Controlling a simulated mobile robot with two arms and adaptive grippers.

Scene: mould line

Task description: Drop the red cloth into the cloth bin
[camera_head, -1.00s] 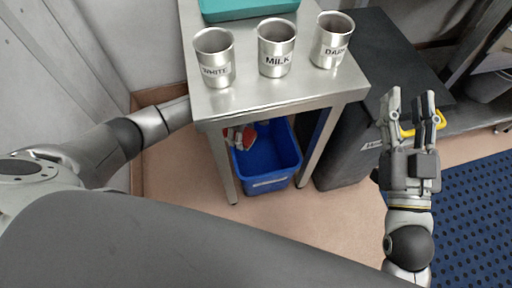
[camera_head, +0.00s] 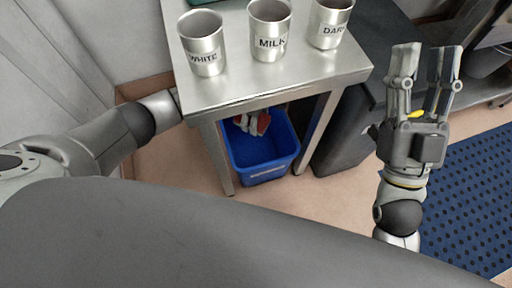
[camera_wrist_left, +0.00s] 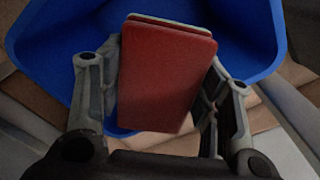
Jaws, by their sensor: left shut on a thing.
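The red cloth (camera_head: 263,122) is a small folded red piece, largely hidden by the fingers and table edge in the head view. In the left wrist view the cloth (camera_wrist_left: 165,75) fills the space between the fingers, with a pale layer at its far edge. My left gripper (camera_head: 250,123) is shut on it, under the steel table and over the blue cloth bin (camera_head: 266,172). The bin (camera_wrist_left: 248,35) lies behind the cloth in the left wrist view. My right gripper (camera_head: 425,65) is open and empty at the right.
The steel table (camera_head: 270,77) stands above the bin, its legs beside it. Three metal cups stand on top, WHITE (camera_head: 203,45), MILK (camera_head: 270,30) and one partly cut off (camera_head: 329,25). A dark cabinet (camera_head: 345,140) stands right of the bin. A blue mat (camera_head: 470,200) lies at the right.

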